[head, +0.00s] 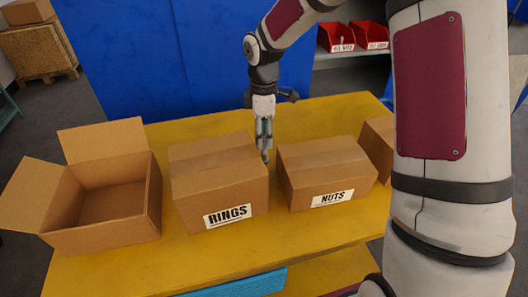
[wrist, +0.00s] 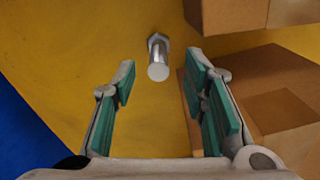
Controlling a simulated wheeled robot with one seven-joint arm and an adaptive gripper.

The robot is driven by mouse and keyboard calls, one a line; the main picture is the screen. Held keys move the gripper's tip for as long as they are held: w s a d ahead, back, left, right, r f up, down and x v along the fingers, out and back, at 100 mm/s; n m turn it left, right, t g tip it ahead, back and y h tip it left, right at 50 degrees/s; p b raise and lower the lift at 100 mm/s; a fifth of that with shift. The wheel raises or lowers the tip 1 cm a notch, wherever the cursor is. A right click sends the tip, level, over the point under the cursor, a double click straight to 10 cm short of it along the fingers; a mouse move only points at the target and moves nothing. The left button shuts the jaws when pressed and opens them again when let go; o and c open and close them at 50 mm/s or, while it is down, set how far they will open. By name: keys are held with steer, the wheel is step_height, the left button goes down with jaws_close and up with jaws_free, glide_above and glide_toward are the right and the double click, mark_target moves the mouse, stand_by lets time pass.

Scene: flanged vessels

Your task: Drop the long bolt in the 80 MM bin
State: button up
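The long bolt (wrist: 158,62) is a silver bolt on the yellow table in the wrist view, with its shank end toward the camera and its hex head at the far end. My gripper (wrist: 160,80) is open, its green-padded fingers on either side of the bolt and apart from it. In the head view my gripper (head: 264,140) points down behind the gap between the RINGS and NUTS boxes; I cannot make out the bolt clearly there. Two red bins (head: 337,37) (head: 372,36) stand on a shelf at the back; their white labels are too small to read surely.
The closed RINGS box (head: 218,188) and NUTS box (head: 325,175) flank my gripper closely on the yellow table (head: 215,255). An open empty carton (head: 100,230) stands at left, another box (head: 378,140) at right. Blue panels (head: 130,60) rise behind.

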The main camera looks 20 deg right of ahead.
mark_target(263, 150)
steer(key=shift+w+f+p, duration=0.1)
steer(key=shift+f+p, duration=0.45)
steer(key=shift+f, duration=2.65)
jaws_close()
